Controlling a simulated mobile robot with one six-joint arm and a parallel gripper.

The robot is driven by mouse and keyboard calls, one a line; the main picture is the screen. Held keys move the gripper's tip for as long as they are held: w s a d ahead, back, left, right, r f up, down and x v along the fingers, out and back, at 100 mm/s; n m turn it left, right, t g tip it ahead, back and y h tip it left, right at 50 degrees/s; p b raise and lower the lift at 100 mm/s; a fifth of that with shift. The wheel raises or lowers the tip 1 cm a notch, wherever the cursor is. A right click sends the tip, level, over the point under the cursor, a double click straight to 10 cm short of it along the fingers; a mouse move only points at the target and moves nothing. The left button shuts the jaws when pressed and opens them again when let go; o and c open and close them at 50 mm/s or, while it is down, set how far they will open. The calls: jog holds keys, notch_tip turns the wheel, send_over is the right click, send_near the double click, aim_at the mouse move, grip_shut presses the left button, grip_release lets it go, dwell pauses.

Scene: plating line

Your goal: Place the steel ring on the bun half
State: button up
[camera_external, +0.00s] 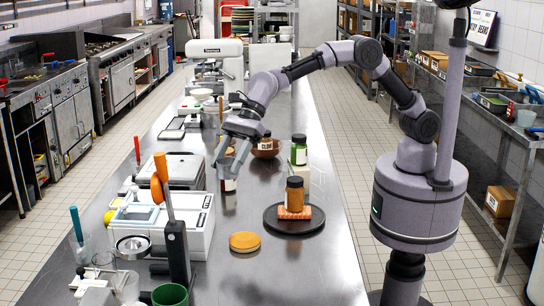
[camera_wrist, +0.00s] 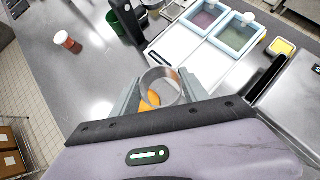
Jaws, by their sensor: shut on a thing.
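My gripper (camera_wrist: 160,92) is shut on the steel ring (camera_wrist: 161,74), which sits between the two fingers in the wrist view. In the outside view my gripper (camera_external: 229,157) hangs above the steel table, and the ring is hard to make out there. The bun half (camera_external: 244,241), a flat orange-brown disc, lies on the table nearer the camera than my gripper. In the wrist view an orange patch, likely the bun half (camera_wrist: 151,99), shows through and beside the ring, partly hidden by it. The ring appears raised above it.
A dark round tray (camera_external: 273,226) right of the bun half bears a brown jar (camera_external: 294,193) on an orange-pink slab. A white container unit (camera_external: 180,228) and a spatula stand (camera_external: 177,250) are to the left. A green jar (camera_external: 299,152) and brown bowl (camera_external: 266,148) stand farther back.

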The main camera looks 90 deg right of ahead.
jog(key=n, duration=0.1)
send_over(244, 236)
jog(key=shift+g, duration=0.3)
notch_tip(244, 236, down, 15)
jog(key=b, duration=0.5)
jog(key=shift+a+f+b, duration=0.1)
jog(key=shift+b, duration=0.3)
jog(key=shift+f, duration=0.15)
jog(key=o, duration=1.4)
jog(key=shift+o, duration=0.4)
